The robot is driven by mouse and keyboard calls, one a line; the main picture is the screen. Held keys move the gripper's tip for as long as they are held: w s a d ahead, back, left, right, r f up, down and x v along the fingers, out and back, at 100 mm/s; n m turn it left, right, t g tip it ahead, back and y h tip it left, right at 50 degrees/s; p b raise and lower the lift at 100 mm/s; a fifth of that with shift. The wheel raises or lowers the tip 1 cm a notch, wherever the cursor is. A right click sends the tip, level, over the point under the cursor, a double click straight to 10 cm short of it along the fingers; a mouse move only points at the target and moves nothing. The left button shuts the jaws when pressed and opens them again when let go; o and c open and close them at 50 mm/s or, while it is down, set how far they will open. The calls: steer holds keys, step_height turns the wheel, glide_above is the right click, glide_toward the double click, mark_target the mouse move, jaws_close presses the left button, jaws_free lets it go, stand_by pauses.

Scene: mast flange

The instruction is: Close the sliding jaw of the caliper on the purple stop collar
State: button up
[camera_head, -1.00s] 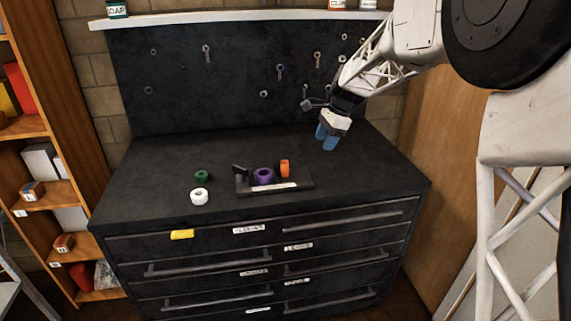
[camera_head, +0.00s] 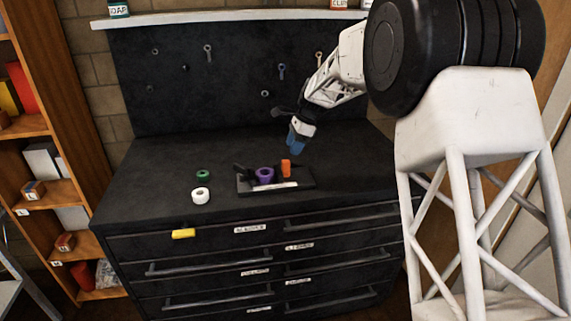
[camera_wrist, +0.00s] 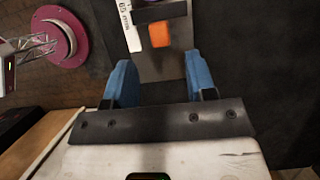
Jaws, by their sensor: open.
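The caliper (camera_head: 246,188) is a dark base lying on the cabinet top, with a dark upright jaw at its left end. The purple stop collar (camera_head: 265,175) sits on it near the middle. The orange piece of the sliding jaw (camera_head: 286,166) stands right of the collar, with a gap between them. My gripper (camera_head: 296,148), with blue fingers, is above and behind the orange piece. In the wrist view my gripper (camera_wrist: 161,72) is open and empty, and the orange piece (camera_wrist: 159,35) shows ahead, between the finger lines.
A green ring (camera_head: 204,175) and a white ring (camera_head: 200,195) lie left of the caliper. A dark pegboard (camera_head: 180,80) with hanging tools stands behind. The cabinet top left of the rings is clear.

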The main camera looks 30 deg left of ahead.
mark_target(286, 161)
steer(key=shift+x, duration=3.9)
jaws_close()
